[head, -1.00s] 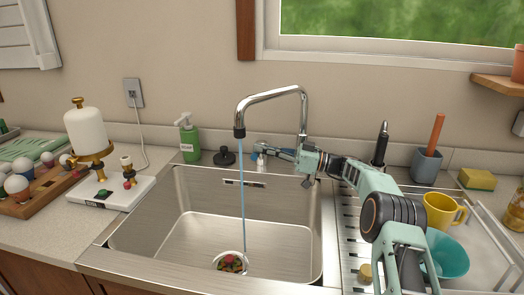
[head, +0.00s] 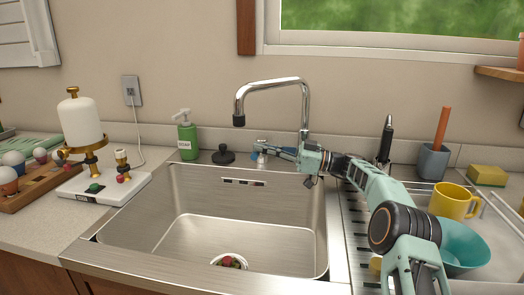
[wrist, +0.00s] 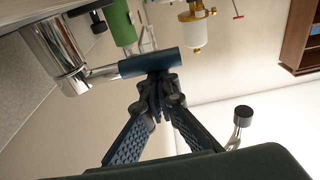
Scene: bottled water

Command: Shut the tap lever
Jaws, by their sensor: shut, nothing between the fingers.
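The chrome tap (head: 275,85) arches over the sink, and no water runs from its spout. Its lever has a chrome body (wrist: 55,55) and a blue bar-shaped handle (wrist: 140,64) in the wrist view. The lever stands behind the sink rim in the head view (head: 261,157), small and partly covered. My gripper (wrist: 160,80) is shut and empty. Its fingertips are right at the blue handle and seem to touch it. In the head view my gripper (head: 284,152) reaches the lever from the right.
The sink (head: 240,215) holds a small round strainer (head: 229,260). A green soap bottle (head: 187,138) and a black stopper (head: 223,156) stand left of the lever. A yellow mug (head: 452,201), a teal bowl (head: 462,250) and a grey holder (head: 432,162) are on the right.

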